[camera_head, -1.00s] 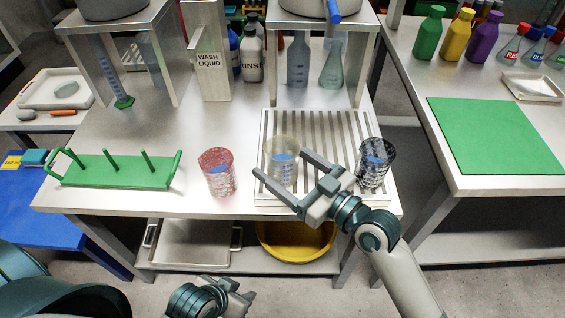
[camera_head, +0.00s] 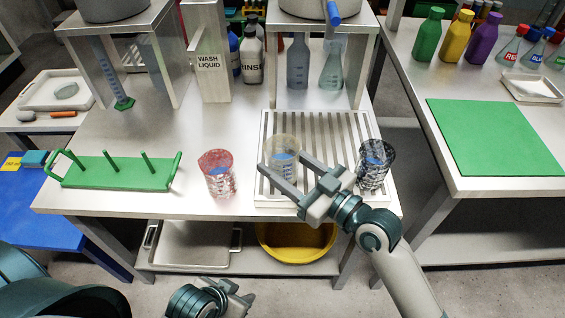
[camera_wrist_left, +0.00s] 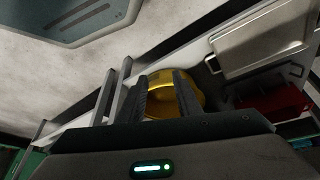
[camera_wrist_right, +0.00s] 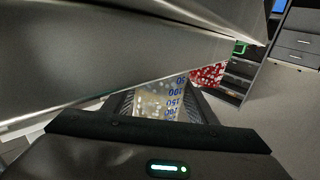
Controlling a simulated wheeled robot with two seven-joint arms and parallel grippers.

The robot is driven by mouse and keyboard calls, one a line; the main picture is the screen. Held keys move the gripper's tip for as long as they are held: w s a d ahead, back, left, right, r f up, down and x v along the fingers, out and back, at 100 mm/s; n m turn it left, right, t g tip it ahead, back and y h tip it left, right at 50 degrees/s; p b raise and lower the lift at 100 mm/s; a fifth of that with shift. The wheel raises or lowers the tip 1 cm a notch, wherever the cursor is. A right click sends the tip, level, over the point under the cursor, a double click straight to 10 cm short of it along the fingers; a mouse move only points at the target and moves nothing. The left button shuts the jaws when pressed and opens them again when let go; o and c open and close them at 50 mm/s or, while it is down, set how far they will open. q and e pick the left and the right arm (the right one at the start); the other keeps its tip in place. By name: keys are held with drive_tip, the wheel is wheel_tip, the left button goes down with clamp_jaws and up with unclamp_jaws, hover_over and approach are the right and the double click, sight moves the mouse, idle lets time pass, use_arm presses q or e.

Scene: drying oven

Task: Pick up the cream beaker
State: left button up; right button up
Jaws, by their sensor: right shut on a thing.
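The cream beaker (camera_head: 285,147), clear with blue markings, stands upright on the slatted white rack (camera_head: 262,190) on the table. My right gripper (camera_head: 284,176) reaches it from the front right, with one finger on each side of it. In the right wrist view the beaker (camera_wrist_right: 160,102) sits between the two fingers, and the jaws are shut on it. My left gripper (camera_head: 238,298) is low in front of the table, away from the beaker. In the left wrist view its two fingers (camera_wrist_left: 163,95) stand apart with nothing between them.
A red-patterned beaker (camera_head: 217,172) stands left of the rack. A black-patterned beaker (camera_head: 374,165) stands on the rack's right side, close to my right gripper. A green rack with pegs (camera_head: 115,172) is at the left. A yellow basin (camera_head: 296,243) sits on the lower shelf.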

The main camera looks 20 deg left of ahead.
sight(271, 144)
drive_tip(key=shift+r+p, duration=0.35)
drive_tip(key=shift+r, duration=1.15)
drive_tip(key=shift+a+r, duration=0.1)
drive_tip(key=shift+r, duration=0.25)
use_arm(q)
drive_tip(key=shift+s+a+g+y, duration=0.3)
drive_tip(key=shift+s+a+g, duration=0.25)
drive_tip(key=shift+a, duration=0.3)
use_arm(e)
drive_tip(key=w+a+r, duration=0.6)
drive_tip(key=a, duration=0.3)
drive_tip(key=shift+a+r, duration=0.25)
drive_tip(key=shift+a, duration=0.1)
